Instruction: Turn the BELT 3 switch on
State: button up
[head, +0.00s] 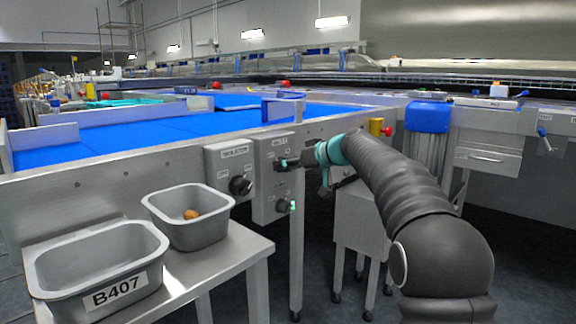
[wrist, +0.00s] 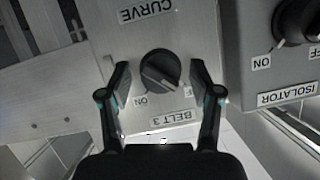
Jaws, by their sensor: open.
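The BELT 3 switch (wrist: 160,68) is a round black knob on a grey panel, upside down in the wrist view. Its BELT 3 label (wrist: 172,118) and ON label (wrist: 140,100) are readable. The label on its other side is mostly hidden by a finger. A pale line on the knob slants toward that covered label. My gripper (wrist: 161,82) is open, one finger on each side of the knob, with visible gaps. In the head view my gripper (head: 288,163) is at the upper part of the right switch box (head: 266,205) and hides the knob there.
An ISOLATOR knob (wrist: 298,20) sits on the neighbouring box, also in the head view (head: 240,186). Below my gripper is another knob (head: 283,206) with a green light. Grey bins (head: 100,252) stand on a side table. A red button (head: 387,131) is right of my wrist.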

jog(key=c, duration=1.1)
jog(key=shift+c, duration=0.2)
